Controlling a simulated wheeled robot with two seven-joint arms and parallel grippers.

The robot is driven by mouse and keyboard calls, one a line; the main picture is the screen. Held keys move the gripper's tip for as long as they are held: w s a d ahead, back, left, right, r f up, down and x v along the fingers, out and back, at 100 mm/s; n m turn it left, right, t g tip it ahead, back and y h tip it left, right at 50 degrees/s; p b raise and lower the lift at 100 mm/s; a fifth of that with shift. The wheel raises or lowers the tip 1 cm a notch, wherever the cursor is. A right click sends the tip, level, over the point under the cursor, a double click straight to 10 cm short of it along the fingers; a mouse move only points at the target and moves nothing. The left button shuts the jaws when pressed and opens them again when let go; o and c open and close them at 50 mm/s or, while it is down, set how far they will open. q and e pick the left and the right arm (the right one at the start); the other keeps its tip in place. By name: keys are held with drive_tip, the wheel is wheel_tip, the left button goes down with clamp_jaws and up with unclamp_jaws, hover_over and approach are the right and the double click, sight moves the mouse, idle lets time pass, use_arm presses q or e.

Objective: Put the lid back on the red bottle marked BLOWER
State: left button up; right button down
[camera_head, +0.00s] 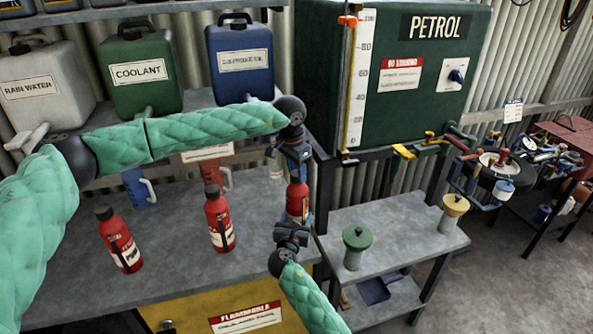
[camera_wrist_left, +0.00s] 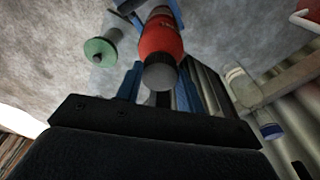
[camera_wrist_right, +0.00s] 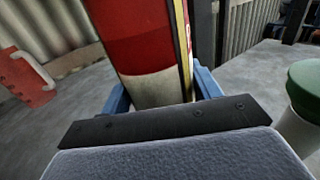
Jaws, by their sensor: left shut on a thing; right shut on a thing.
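A red bottle (camera_head: 297,203) stands upright at the right end of the bench, and its marking cannot be read. My right gripper (camera_head: 298,222) is shut on its lower body; the right wrist view shows the red and white bottle (camera_wrist_right: 145,50) between the blue fingers (camera_wrist_right: 160,98). My left gripper (camera_head: 297,168) is above the bottle, pointing down, shut on a dark lid (camera_wrist_left: 160,73). In the left wrist view the lid lines up with the top of the red bottle (camera_wrist_left: 160,35). Whether it is seated or just above the neck cannot be told.
Two more red bottles with dark caps stand on the bench (camera_head: 119,240) (camera_head: 219,220). A red mug (camera_head: 212,174) and a blue mug (camera_head: 135,188) are behind them. A lower table (camera_head: 400,228) at right holds a green-topped container (camera_head: 355,247) and a yellow-topped one (camera_head: 452,214).

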use_arm(q)
drive_tip(key=shift+w+a, duration=0.1)
drive_tip(key=o, duration=0.9)
drive_tip(key=shift+r, duration=2.3)
drive_tip(key=shift+c, duration=0.2)
